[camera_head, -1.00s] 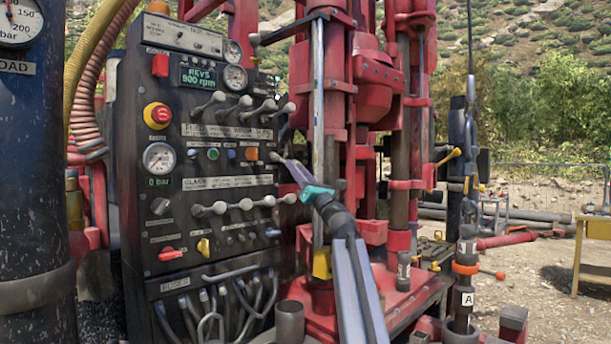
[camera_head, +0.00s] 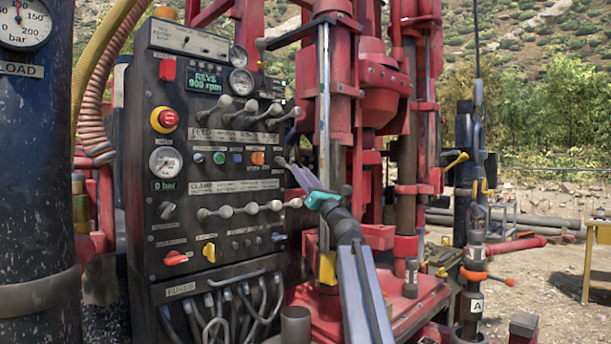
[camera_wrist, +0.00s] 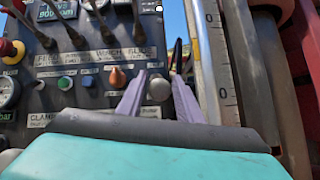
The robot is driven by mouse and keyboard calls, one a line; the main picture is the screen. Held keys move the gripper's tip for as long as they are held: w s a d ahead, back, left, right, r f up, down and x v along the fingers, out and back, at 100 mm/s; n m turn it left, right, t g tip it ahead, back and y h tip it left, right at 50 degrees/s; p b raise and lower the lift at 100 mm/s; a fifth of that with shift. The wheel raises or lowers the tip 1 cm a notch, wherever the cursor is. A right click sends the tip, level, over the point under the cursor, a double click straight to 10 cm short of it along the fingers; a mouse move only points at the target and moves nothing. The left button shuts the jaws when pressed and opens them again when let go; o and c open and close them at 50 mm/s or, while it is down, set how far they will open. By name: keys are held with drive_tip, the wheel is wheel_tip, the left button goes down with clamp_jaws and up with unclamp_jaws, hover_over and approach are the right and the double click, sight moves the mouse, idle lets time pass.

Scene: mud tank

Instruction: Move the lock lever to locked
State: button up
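A grey ball-ended knob (camera_wrist: 158,88) shows between the fingers in the wrist view. It stands at the right edge of the black control panel (camera_head: 150,235), between the upper and lower lever rows, and looks like the lock lever; I cannot read a lock label. In the head view the knob is small and partly hidden by the fingertips. My gripper (camera_head: 291,168) points at it from the front right. In the wrist view my gripper (camera_wrist: 158,98) is open, one purple finger on each side of the knob. Whether the fingers touch it is unclear.
Upper levers (camera_head: 249,105) and lower levers (camera_head: 252,208) run above and below my gripper. An orange knob (camera_wrist: 117,77) is just left of the fingers. A metal scale rail (camera_wrist: 213,60) and red drill mast stand close on the right. A red emergency stop (camera_head: 164,119) sits at left.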

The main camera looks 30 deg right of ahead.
drive_tip(key=v, duration=1.3)
drive_tip(key=shift+s+f, duration=0.2)
drive_tip(key=shift+s, duration=0.05)
idle(0.5)
